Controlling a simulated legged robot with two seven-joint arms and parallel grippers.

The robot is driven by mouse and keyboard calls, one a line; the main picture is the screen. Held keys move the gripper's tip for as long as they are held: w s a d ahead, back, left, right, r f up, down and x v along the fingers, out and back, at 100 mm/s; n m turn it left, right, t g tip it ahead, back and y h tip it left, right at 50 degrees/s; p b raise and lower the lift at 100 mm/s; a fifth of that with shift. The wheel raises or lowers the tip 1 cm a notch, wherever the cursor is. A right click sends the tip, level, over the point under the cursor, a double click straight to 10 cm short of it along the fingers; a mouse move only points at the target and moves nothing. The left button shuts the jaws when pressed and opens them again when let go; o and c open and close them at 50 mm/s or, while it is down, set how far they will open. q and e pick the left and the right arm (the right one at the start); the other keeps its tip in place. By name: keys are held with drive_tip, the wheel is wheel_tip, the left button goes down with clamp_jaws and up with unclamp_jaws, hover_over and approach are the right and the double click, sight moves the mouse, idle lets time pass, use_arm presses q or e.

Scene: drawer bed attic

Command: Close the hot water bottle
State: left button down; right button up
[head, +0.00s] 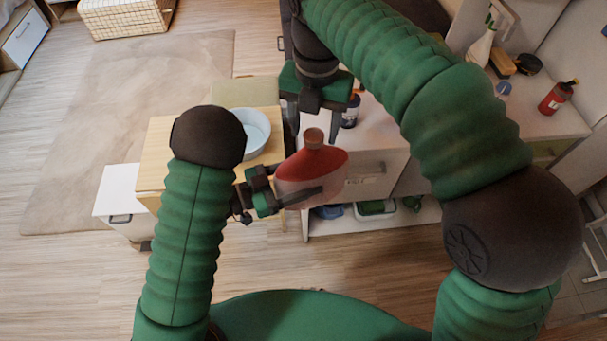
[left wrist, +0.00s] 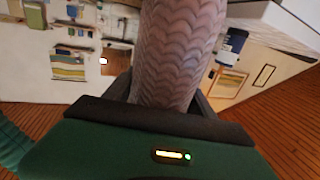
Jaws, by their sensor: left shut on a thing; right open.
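The hot water bottle (head: 318,165) is red in its upper part and paler below, with a brown cap (head: 314,138) at its neck. It is roughly upright in the head view. My left gripper (head: 290,197) is shut on its lower body and holds it in front of the cabinet. In the left wrist view the bottle's ribbed surface (left wrist: 178,50) fills the space between the fingers. My right gripper (head: 318,128) is open, with its fingers pointing down close to the cap. I cannot tell whether the cap sits fully on the neck.
A white cabinet (head: 375,135) stands behind the bottle, with a dark bottle (head: 351,111) on it. A pale blue bowl (head: 255,132) sits on a wooden table (head: 154,160) at the left.

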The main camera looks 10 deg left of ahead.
drive_tip(key=shift+f, duration=0.45)
